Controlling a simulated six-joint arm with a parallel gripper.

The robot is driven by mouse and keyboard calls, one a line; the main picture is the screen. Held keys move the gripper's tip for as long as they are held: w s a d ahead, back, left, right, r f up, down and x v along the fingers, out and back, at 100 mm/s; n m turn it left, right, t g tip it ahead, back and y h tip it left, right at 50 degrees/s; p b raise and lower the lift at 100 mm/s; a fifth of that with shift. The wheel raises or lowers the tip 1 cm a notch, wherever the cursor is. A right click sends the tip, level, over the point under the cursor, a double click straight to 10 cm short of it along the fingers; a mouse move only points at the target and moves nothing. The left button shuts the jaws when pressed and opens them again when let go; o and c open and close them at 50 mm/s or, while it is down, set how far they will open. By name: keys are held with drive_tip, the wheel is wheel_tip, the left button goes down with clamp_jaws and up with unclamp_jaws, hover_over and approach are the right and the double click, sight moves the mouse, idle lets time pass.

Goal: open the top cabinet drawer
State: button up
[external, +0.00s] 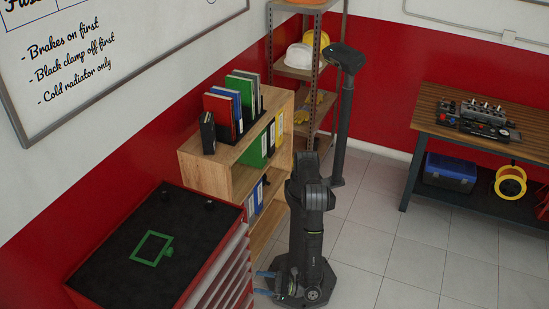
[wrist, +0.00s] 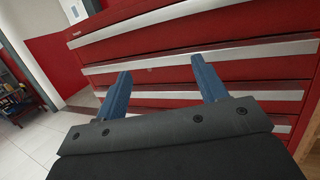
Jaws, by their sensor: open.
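The red cabinet (external: 110,238) with a black top stands at the lower left of the external view. Its drawer fronts face right and carry long silver handle strips; the uppermost visible strip (external: 226,257) lies just below the top edge. In the wrist view, stacked red drawer fronts (wrist: 160,48) look closed and flush. I cannot tell whether the highest strip there (wrist: 150,22) belongs to the top drawer. My gripper (external: 256,282) is low beside the cabinet front. Its blue fingers are spread, empty and pointed at the drawers in the wrist view (wrist: 160,65). Contact is not clear.
A wooden shelf (external: 205,165) with binders stands behind the cabinet. A green frame-shaped item (external: 152,247) lies on the cabinet top. A workbench (external: 440,125) stands at the right, with a blue box (external: 450,172) below. The tiled floor (external: 400,250) right of my arm is clear.

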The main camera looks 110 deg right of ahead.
drive_tip(key=c, duration=0.3)
drive_tip(key=shift+w+d+r+n, duration=0.1)
drive_tip(key=shift+r+n, duration=0.15)
drive_tip(key=shift+n, duration=0.25)
drive_tip(key=shift+c, duration=0.8)
drive_tip(key=n+y, duration=0.9)
drive_tip(key=n, duration=1.3)
approach(214, 277)
drive_tip(key=w, duration=1)
drive_tip(key=shift+d, duration=0.1)
drive_tip(key=shift+s, duration=0.1)
drive_tip(key=shift+c, duration=0.2)
clamp_jaws()
